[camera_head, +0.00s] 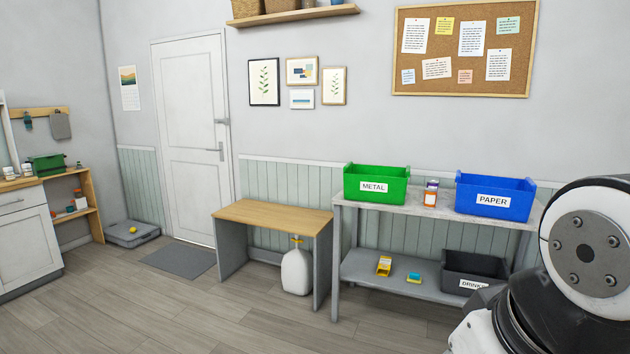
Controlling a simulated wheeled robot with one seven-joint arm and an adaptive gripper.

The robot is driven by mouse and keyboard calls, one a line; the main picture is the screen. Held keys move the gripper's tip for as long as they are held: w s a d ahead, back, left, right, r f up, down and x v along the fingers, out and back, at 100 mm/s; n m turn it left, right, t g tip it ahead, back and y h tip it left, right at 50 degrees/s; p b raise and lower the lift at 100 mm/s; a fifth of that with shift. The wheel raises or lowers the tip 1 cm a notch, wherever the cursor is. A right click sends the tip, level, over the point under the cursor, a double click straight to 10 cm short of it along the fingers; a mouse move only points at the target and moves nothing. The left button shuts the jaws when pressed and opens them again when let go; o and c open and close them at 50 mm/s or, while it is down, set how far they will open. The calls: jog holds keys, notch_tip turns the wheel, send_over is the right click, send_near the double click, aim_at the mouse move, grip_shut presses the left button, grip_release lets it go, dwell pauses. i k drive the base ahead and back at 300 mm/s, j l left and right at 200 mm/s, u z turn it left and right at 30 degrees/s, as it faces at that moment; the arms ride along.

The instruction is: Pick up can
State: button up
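I cannot make out a can for certain. A small orange, white and purple container (431,194) stands between the green METAL bin (376,197) and the blue PAPER bin (492,211) on the grey shelf unit (430,211); it is too small to tell whether it is a can. Several small containers stand on the counter at the far left, also too small to tell. My arm shows at the lower right, in front of the shelf unit's right end. My gripper is not in view.
A wooden-topped bench (272,215) stands left of the shelf unit, with a white jug (297,272) below it. The lower shelf holds a dark DRINKS bin (474,267), a yellow item (384,266) and a teal item (414,278). The floor (160,310) in front is clear.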

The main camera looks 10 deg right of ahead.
aim_at(430, 194)
jog(key=i+l, duration=2.15)
jog(key=i, duration=0.25)
jog(key=i+l+u, duration=0.1)
jog(key=i+l, duration=0.15)
jog(key=i, duration=0.25)
